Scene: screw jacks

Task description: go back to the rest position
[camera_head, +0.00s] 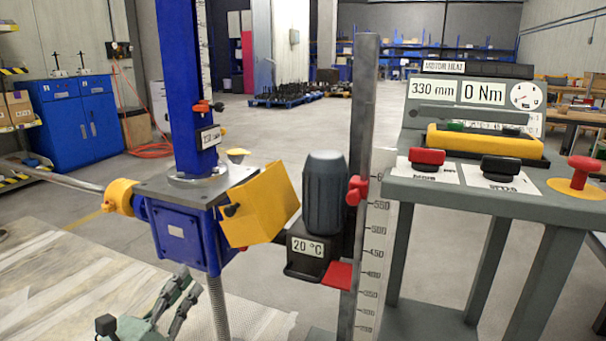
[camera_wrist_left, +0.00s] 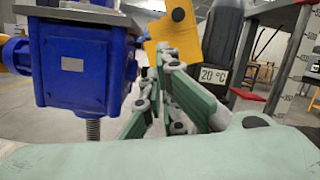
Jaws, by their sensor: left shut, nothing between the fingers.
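My left gripper (camera_head: 182,300) shows at the lower left of the head view, with green-grey fingers, below and in front of the blue screw jack gearbox (camera_head: 183,238). It is shut and empty. In the left wrist view the fingers (camera_wrist_left: 168,88) are seen close up, to the right of the blue gearbox (camera_wrist_left: 85,68) and below a yellow part (camera_wrist_left: 172,32). They look apart from the gearbox, though the exact gap is hard to tell. My right gripper is not in either view.
A dark motor (camera_head: 325,195) with a 20 °C label stands right of a yellow housing (camera_head: 262,205). A grey post with a ruler (camera_head: 372,250) rises beside it. A grey control table (camera_head: 480,195) stands at right. A blue cabinet (camera_head: 75,125) is at back left; open floor lies between.

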